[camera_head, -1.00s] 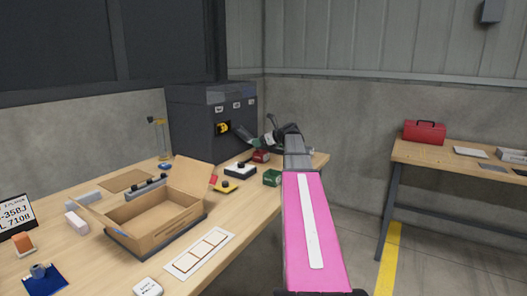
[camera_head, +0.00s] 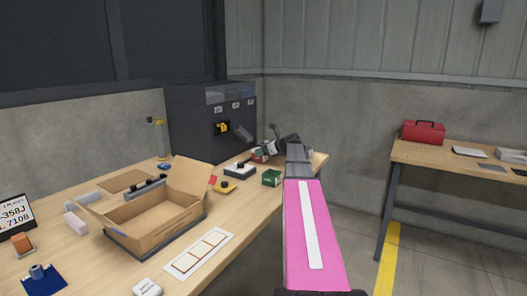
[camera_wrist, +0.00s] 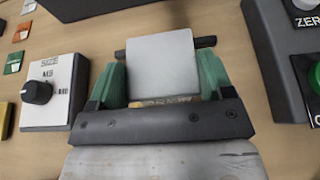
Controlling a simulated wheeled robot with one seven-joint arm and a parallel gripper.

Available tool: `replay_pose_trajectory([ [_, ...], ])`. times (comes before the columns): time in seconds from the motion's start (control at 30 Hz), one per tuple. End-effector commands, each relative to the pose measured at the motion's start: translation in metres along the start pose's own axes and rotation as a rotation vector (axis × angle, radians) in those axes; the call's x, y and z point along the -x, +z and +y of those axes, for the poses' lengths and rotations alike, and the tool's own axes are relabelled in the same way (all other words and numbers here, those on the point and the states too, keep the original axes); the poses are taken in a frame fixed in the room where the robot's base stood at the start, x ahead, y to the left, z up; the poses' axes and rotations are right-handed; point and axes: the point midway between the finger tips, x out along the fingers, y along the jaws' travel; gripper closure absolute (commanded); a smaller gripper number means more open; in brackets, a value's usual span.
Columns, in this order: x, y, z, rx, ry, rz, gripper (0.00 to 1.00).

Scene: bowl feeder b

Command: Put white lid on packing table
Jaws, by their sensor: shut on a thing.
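In the wrist view, a plain whitish square plate, which looks like the white lid (camera_wrist: 162,65), sits between the two green fingers of my gripper (camera_wrist: 158,88). My gripper is shut on it. A dark bar (camera_wrist: 205,41) shows at the plate's far edge; how they are joined is unclear. In the head view my gripper (camera_head: 262,150) is small, over the far right end of the long wooden table (camera_head: 110,270), beside the dark cabinet. The lid is too small there to make out clearly. Which table is the packing table is not marked.
An open cardboard box (camera_head: 150,222) stands on the long table, with a white framed strip (camera_head: 199,253) and small blocks around it. A dark cabinet (camera_head: 205,115) stands behind. A second table (camera_head: 430,155) at right holds a red toolbox (camera_head: 424,132). A dial box (camera_wrist: 52,92) lies left of my gripper.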

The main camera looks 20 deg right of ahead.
Motion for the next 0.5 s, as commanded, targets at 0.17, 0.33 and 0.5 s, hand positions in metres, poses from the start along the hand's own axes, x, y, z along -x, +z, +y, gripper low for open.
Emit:
replay_pose_trajectory([
  [0.17,-0.0006,-0.0014,0.0,0.0,0.0,0.0,0.01],
  [0.33,-0.0006,-0.0014,0.0,0.0,0.0,0.0,0.01],
  [0.5,0.0005,-0.0013,0.0001,0.0,-0.001,0.0,0.01],
])
